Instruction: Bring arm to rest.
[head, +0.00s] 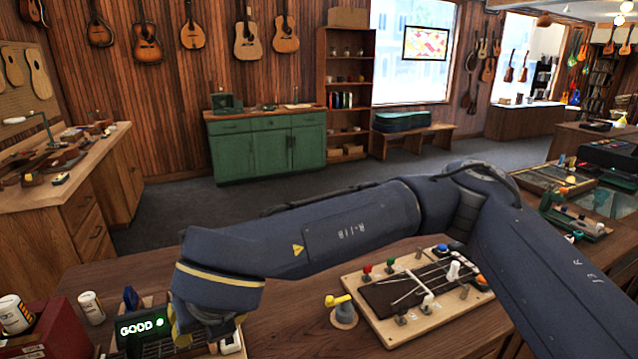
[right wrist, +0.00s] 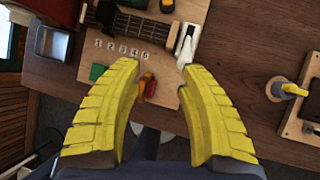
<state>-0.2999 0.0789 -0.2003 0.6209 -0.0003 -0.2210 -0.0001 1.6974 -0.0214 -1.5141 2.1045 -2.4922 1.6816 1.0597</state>
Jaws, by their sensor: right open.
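My right arm reaches in from the right of the head view and bends across the workbench to the left. Its gripper (head: 180,328) is at the front left, mostly hidden behind my own wrist, beside a small display (head: 140,326) reading "GOOD". In the right wrist view the yellow fingers of the right gripper (right wrist: 160,72) are apart, with nothing held between them. Below them is a wooden board (right wrist: 115,72) with a dark fretted neck (right wrist: 130,24), a white clamp (right wrist: 186,42) and numbered marks. My left gripper is in neither view.
A red box (head: 50,332) and a white cup (head: 91,308) are at the front left. Open floor lies beyond the bench.

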